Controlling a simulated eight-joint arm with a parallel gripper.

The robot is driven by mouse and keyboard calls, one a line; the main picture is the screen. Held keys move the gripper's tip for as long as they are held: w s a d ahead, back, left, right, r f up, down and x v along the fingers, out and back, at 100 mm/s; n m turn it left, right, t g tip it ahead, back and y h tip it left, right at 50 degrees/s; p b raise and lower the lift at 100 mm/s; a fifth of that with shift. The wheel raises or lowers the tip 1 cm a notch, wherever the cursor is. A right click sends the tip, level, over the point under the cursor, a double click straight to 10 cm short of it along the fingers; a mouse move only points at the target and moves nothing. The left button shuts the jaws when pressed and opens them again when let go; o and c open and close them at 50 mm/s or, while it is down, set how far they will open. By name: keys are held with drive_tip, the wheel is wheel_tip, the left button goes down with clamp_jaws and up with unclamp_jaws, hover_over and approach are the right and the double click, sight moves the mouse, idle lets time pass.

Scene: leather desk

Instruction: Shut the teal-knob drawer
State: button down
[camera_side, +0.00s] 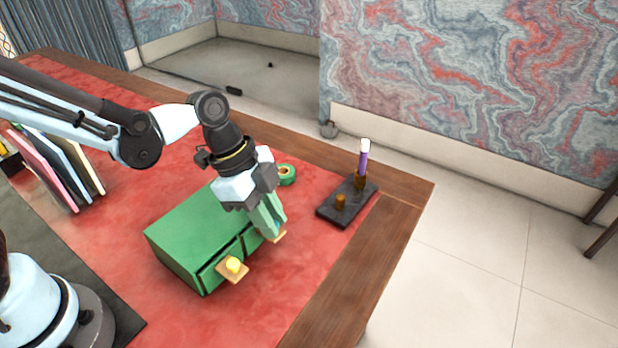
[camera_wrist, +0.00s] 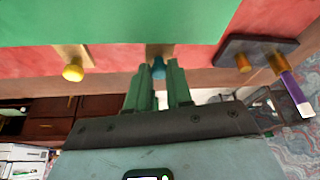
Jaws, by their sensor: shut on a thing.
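A green cabinet (camera_side: 195,232) with two drawers side by side stands on the red leather desk top. The left drawer has a yellow knob (camera_side: 234,265) on a light wooden plate; this knob also shows in the wrist view (camera_wrist: 73,72). The teal knob (camera_wrist: 158,68) is on the right drawer, on a similar plate (camera_side: 281,236). My gripper (camera_side: 270,220) is at the front of the right drawer, its green fingers shut on the teal knob. The wrist view shows the knob between the fingertips (camera_wrist: 159,74). The fingers hide much of this drawer's front, so I cannot tell how far it is out.
A dark pen stand (camera_side: 333,211) with a purple-and-white pen (camera_side: 364,158) stands to the right. A green tape roll (camera_side: 287,174) lies behind the cabinet. Books (camera_side: 55,165) stand at the left. The desk in front of the drawers is clear to its wooden edge (camera_side: 365,265).

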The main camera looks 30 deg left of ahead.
drive_tip(key=c, duration=1)
unclamp_jaws()
drive_tip(key=v, duration=1.2)
drive_tip(key=a+f+n+t+y, duration=0.1)
drive_tip(key=a+n+t, duration=0.1)
drive_tip(key=a+n, duration=0.1)
drive_tip(key=s+a+f+n+t+y, duration=0.1)
drive_tip(key=a+n+t, duration=0.1)
drive_tip(key=a+n, duration=0.2)
drive_tip(key=s+a+f+n+t+y, duration=0.1)
drive_tip(key=a+n+y, duration=0.1)
drive_tip(key=n, duration=0.5)
drive_tip(key=shift+a+t, duration=0.4)
drive_tip(key=shift+a, duration=0.45)
drive_tip(key=shift+a+f+n+t, duration=0.1)
drive_tip(key=shift+a+n+t, duration=0.3)
drive_tip(key=shift+n, duration=0.5)
